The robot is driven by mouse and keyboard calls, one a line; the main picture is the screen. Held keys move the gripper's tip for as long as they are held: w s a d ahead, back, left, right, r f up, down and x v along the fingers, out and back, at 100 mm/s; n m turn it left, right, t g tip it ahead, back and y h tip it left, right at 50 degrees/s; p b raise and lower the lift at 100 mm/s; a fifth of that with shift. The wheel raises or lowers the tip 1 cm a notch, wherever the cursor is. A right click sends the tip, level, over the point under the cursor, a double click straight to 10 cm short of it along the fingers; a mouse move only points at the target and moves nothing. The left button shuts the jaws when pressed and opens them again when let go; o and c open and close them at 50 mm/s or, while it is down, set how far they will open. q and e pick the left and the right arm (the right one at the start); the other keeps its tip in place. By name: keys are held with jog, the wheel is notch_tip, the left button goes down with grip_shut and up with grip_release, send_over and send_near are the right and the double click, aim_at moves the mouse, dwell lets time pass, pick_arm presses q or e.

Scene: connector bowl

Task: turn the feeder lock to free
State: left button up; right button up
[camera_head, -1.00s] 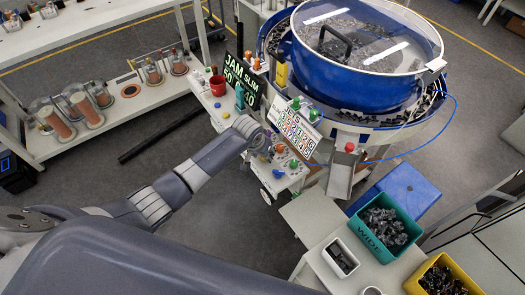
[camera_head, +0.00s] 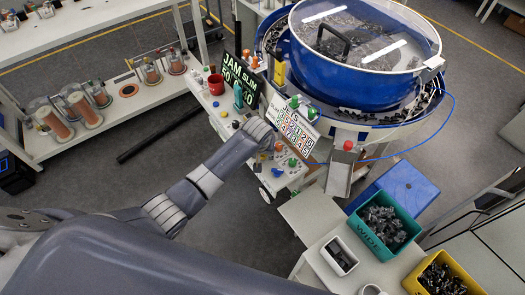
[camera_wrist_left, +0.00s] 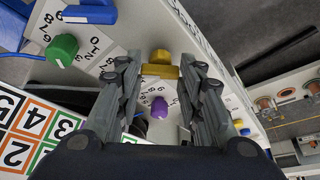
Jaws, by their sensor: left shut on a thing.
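A yellow knob (camera_wrist_left: 160,71) with a raised grip stands on the white control panel (camera_wrist_left: 150,25) in the left wrist view. My left gripper (camera_wrist_left: 158,66) is shut on it, with one fingertip on each side. No label reading feeder lock can be made out. A purple knob (camera_wrist_left: 159,107) sits nearer, between the fingers but apart from them. In the head view my left wrist (camera_head: 260,135) is over the panel and hides the fingers and the yellow knob. My right gripper is not in view.
A green knob (camera_wrist_left: 62,48) and a blue knob (camera_wrist_left: 97,12) are left of the fingers. A card of coloured numbers (camera_head: 292,128) stands close beside my wrist. The blue bowl feeder (camera_head: 350,75) is behind it. A red cup (camera_head: 216,84) stands farther left.

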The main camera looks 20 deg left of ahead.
pick_arm(q)
jog(key=shift+w+r, duration=0.2)
jog(key=o, duration=1)
jog(key=shift+c, duration=0.2)
jog(key=shift+o, duration=0.5)
jog(key=shift+s+f, duration=0.1)
jog(key=shift+s, duration=0.05)
jog(key=v, duration=1.2)
jog(key=shift+s, duration=0.1)
